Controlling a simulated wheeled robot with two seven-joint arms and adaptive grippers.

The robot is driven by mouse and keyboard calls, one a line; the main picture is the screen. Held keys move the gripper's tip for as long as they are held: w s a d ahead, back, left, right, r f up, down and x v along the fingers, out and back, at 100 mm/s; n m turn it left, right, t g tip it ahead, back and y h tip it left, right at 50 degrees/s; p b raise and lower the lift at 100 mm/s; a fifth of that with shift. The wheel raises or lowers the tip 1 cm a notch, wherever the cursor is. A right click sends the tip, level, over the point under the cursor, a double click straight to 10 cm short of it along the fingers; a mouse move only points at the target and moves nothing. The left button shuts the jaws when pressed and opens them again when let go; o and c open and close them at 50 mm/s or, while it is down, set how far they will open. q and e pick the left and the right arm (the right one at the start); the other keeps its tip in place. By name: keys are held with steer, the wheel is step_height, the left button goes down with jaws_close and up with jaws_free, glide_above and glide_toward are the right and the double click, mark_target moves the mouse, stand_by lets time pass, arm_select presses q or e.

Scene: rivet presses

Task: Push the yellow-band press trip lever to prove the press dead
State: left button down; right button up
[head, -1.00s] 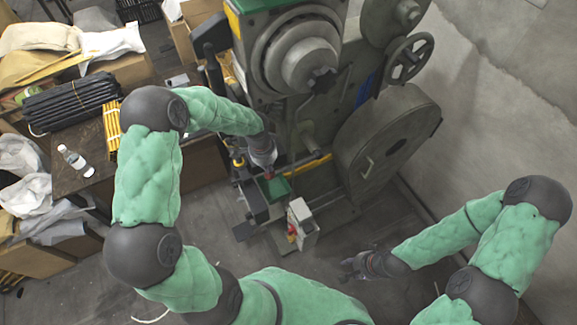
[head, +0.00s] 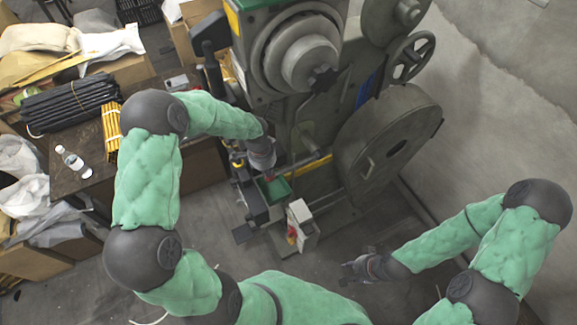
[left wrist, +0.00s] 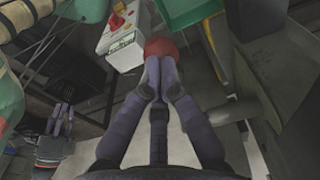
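The press (head: 300,75) is a large grey-green machine with a big wheel and a yellow strip on its upper left edge. A round red knob (left wrist: 161,48) shows in the left wrist view, which I take to be the trip lever's end; its shaft is hidden. My left gripper (left wrist: 158,66) has its fingertips together right in front of the knob, overlapping it; I cannot tell whether they touch. In the head view this gripper (head: 266,168) is low at the press front. My right gripper (head: 348,272) hangs empty over the floor, fingers apart.
A green tray (head: 275,189) sits at the press front. A cluttered bench (head: 90,190) is at the left. The floor between the box and my right gripper is clear.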

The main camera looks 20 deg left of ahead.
arm_select(q)
steer(key=shift+s+f+b, duration=0.1)
steer(key=shift+f+b, duration=0.4)
steer(key=shift+f, duration=0.35)
steer(key=shift+a+f+b, duration=0.1)
steer(key=shift+f+b, duration=0.65)
steer(key=shift+f, duration=0.15)
steer(key=shift+f, duration=0.1)
